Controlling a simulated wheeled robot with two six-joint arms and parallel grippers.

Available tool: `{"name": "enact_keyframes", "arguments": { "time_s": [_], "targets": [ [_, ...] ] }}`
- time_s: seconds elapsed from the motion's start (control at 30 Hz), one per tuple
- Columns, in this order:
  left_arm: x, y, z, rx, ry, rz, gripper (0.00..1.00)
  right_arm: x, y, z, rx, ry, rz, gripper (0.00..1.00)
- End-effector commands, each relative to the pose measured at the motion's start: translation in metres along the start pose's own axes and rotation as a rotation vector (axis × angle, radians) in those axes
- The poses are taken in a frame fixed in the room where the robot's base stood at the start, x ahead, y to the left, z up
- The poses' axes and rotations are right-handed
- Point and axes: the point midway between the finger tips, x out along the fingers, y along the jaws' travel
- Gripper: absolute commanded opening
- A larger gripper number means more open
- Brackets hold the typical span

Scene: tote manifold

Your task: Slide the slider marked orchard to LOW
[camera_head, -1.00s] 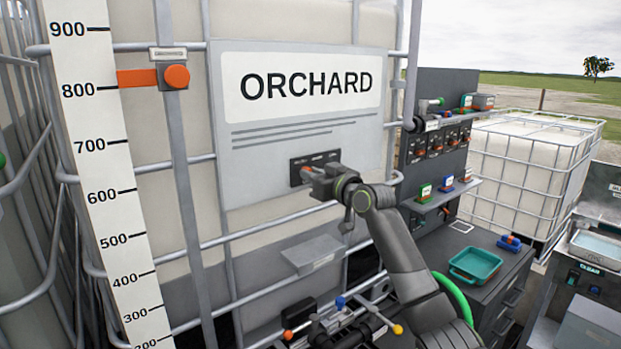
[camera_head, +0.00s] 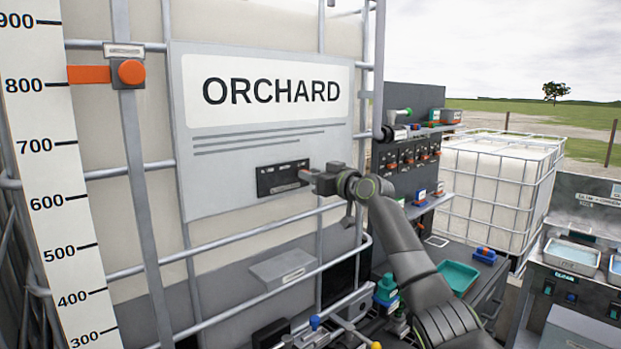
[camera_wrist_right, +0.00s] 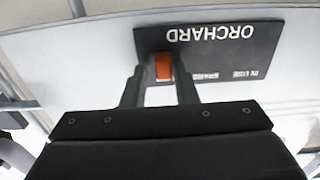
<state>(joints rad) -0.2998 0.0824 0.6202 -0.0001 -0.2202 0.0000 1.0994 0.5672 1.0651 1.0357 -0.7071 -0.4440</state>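The dark slider panel (camera_head: 270,181) is fixed on the ORCHARD sign (camera_head: 235,200) on the front of the big caged tank. In the right wrist view the panel (camera_wrist_right: 215,50) is upside down, with IN USE and SPARE readable; the third label is hidden. The orange slider knob (camera_wrist_right: 163,67) is at the panel's left there, which is the right end in the head view. My right gripper (camera_wrist_right: 160,72) has its fingers on either side of the knob, with a gap visible on one side. In the head view my right gripper (camera_head: 308,176) is at the panel's right end. My left gripper is not in view.
Cage bars (camera_head: 230,238) cross the tank front below the sign. An orange marker (camera_head: 131,73) sits on an upright bar by the level scale (camera_head: 55,170). A dark rack (camera_head: 405,155) and a bench with a teal tray (camera_head: 458,277) stand to the right.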

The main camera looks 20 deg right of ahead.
Motion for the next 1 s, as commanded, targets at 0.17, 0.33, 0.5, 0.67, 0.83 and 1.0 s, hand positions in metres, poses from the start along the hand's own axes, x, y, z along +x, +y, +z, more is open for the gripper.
{"name": "enact_keyframes", "arguments": {
  "time_s": [0.17,0.33,0.5,0.67,0.83,1.0],
  "targets": [
    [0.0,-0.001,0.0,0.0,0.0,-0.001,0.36,0.0,-0.001,0.001,0.002,-0.002,-0.002,0.38],
    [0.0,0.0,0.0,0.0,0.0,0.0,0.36,0.0,-0.002,0.002,0.003,-0.002,-0.004,0.38],
    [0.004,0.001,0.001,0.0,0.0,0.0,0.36,-0.006,-0.001,0.003,0.002,-0.002,-0.004,0.38],
    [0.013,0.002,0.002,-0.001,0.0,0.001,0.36,-0.024,0.0,0.005,0.0,-0.002,-0.003,0.38],
    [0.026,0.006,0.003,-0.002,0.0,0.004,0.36,-0.05,0.001,0.006,-0.001,-0.002,-0.001,0.38],
    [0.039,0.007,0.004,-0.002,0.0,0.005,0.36,-0.08,0.002,0.006,-0.002,-0.002,0.0,0.38]
  ]
}}
